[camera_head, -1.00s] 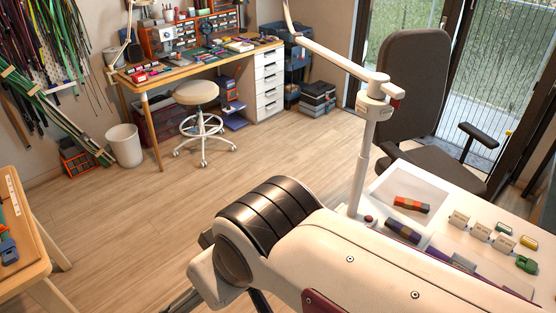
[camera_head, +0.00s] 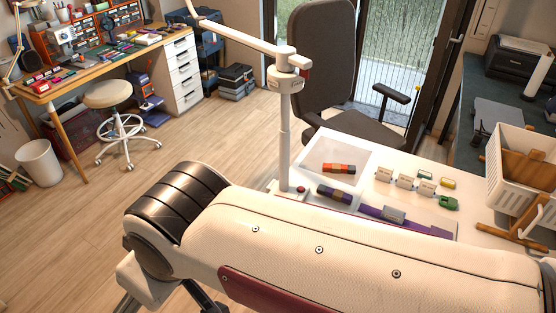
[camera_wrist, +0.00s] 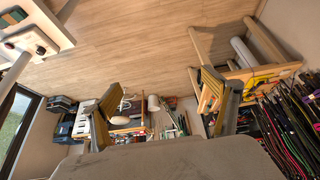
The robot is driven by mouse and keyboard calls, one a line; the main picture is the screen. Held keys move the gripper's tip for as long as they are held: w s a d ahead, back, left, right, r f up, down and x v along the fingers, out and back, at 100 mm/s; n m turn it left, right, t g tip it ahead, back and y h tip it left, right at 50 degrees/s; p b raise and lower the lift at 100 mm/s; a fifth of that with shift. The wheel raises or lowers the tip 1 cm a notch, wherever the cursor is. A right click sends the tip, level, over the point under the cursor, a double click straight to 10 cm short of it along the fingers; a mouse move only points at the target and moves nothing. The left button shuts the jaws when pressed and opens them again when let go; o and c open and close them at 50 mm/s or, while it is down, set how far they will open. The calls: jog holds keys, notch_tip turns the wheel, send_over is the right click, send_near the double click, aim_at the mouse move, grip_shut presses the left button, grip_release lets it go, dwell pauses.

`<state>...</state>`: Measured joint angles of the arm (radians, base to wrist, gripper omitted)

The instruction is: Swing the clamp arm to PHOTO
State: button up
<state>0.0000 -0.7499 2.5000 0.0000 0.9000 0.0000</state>
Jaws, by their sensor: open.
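The clamp arm (camera_head: 238,39) is a slim white bar on top of a white post (camera_head: 284,135) at the left end of the white table. It points to the upper left, away from the table. A pale collar (camera_head: 289,84) under the joint bears a label too small to read, with a red part beside it. My gripper (camera_wrist: 163,98) shows only in the wrist view. Its two fingers are wide apart with nothing between them, and the room's floor and furniture lie far beyond. It is well away from the clamp arm.
The white table (camera_head: 400,163) holds a red-brown braided piece (camera_head: 339,168), a purple piece (camera_head: 334,193), small label blocks (camera_head: 405,181) and a green clip (camera_head: 448,202). A dark office chair (camera_head: 325,60) stands behind it. A white crate (camera_head: 520,165) is at right. My arm link crosses the foreground.

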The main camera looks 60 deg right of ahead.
aim_at(221, 32)
jog(key=c, duration=1.2)
jog(key=shift+w+d+f, duration=0.1)
jog(key=shift+d+f, duration=0.2)
jog(key=shift+d, duration=0.2)
jog(key=shift+c, duration=0.4)
jog(key=w+d+f+m+t+h, duration=0.15)
jog(key=w+d+m, duration=0.55)
jog(key=w+d, duration=0.75)
jog(key=w+d+m+t+h, duration=0.1)
jog(key=w+d+m+h, duration=0.2)
jog(key=w+d+m, duration=0.85)
jog(key=w+d+r+m+h, duration=0.2)
jog(key=d+r+h, duration=0.1)
jog(key=d, duration=0.8)
jog(key=w+d+r+m+h, duration=0.2)
jog(key=w+d+m+h, duration=0.1)
jog(key=d, duration=0.8)
jog(key=s+d+r+m+h, duration=0.1)
jog(key=d+r+m+h, duration=0.1)
jog(key=r, duration=0.1)
jog(key=s+d+r+m+h, duration=0.1)
jog(key=d+r+m, duration=0.1)
jog(key=r+m, duration=0.1)
jog(key=s+d+r+m+h, duration=0.1)
jog(key=d+r+m+h, duration=0.1)
jog(key=r, duration=0.3)
jog(key=shift+s+r+h, duration=0.15)
jog(key=shift+s+h, duration=0.05)
jog(key=shift+h, duration=0.15)
jog(key=shift+w+d, duration=0.1)
